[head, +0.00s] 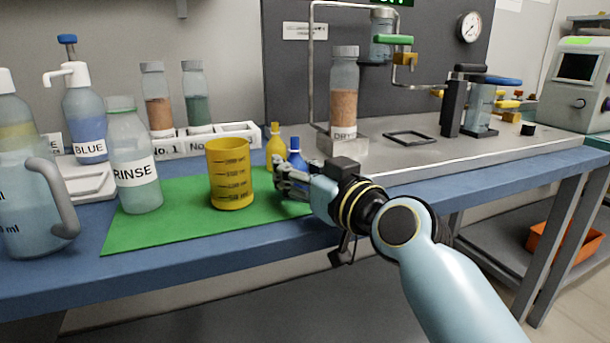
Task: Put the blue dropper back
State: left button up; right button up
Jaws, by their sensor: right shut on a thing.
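The blue dropper (295,152) is a small blue bottle with a pointed cap, upright near the back right corner of the green mat (165,226). My right gripper (280,175) reaches in from the right, low over the mat. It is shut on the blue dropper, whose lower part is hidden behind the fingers. A yellow dropper (275,150) stands just left of the blue one, partly hidden by the gripper. My left gripper is not in view.
A yellow beaker (231,178) stands close left of the gripper. The RINSE bottle (136,168), BLUE pump bottle (86,122) and a large jug (25,190) stand further left. A white rack (235,130) is behind. The DRY column (343,92) stands on the metal tray (470,140) at right.

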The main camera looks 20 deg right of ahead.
jog(key=shift+f, duration=0.15)
jog(key=shift+f, duration=0.1)
jog(key=o, duration=1.1)
jog(key=shift+o, duration=0.2)
jog(key=shift+s+r, duration=0.15)
jog(key=shift+r, duration=0.05)
jog(key=v, duration=1.1)
jog(key=shift+s, duration=0.4)
jog(key=shift+d, duration=0.15)
